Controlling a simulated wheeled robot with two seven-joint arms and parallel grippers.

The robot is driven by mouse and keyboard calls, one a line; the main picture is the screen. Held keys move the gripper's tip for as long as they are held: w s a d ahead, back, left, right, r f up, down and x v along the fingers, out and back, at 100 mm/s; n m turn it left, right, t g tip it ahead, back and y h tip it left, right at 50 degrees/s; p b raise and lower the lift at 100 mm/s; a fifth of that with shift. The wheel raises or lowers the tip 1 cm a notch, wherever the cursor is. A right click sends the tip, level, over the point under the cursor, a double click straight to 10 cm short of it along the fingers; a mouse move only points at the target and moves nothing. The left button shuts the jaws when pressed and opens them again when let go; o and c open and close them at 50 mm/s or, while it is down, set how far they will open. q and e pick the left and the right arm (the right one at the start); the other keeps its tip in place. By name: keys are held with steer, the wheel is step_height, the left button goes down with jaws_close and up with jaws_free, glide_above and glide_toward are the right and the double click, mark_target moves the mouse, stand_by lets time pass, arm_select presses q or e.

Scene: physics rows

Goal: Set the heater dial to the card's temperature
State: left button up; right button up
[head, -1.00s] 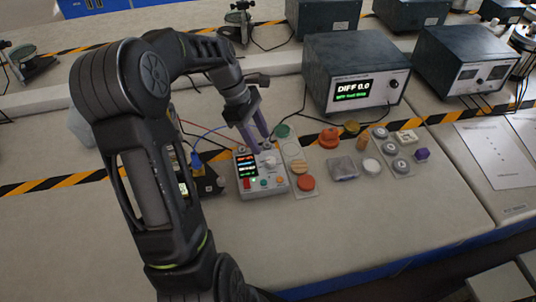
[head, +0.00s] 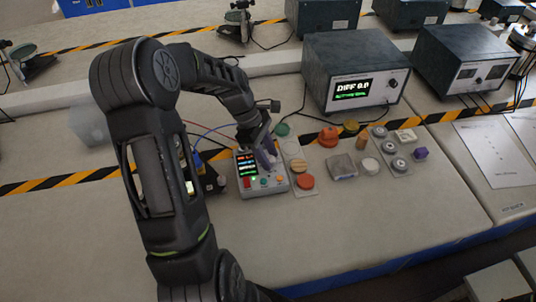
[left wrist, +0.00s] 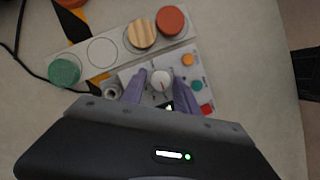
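The heater box (head: 279,189) is a small grey unit with a dark screen of coloured lines and several buttons. Its pale round dial (left wrist: 160,80) has a red mark and lies between the purple fingers of my left gripper (left wrist: 160,84) in the left wrist view. In the head view my left gripper (head: 266,157) points down at the box and hides most of the dial. The fingers are apart, one on each side of the dial; I cannot tell whether they touch it. I cannot make out a temperature card. My right gripper is not in view.
A board with green, wooden and red discs (head: 306,181) lies close beside the box. Several small items and a disc holder (head: 397,165) lie to the right. A large instrument (head: 351,75) reading "DIFF 0.0" stands behind. The table front is clear.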

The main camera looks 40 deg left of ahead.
arm_select(q)
jaws_close()
steer(key=shift+w+m, duration=0.1)
steer(key=shift+m, duration=0.5)
steer(key=m+g, duration=0.1)
steer(key=m, duration=0.2)
steer(key=shift+w+r+g+p, duration=0.1)
steer(key=shift+w+g+p, duration=0.05)
steer(key=shift+g+p, duration=0.2)
steer(key=shift+w+m+g, duration=0.1)
steer(key=shift+m+g, duration=0.75)
steer(key=shift+m, duration=1.55)
steer(key=shift+o, duration=1.5)
jaws_free()
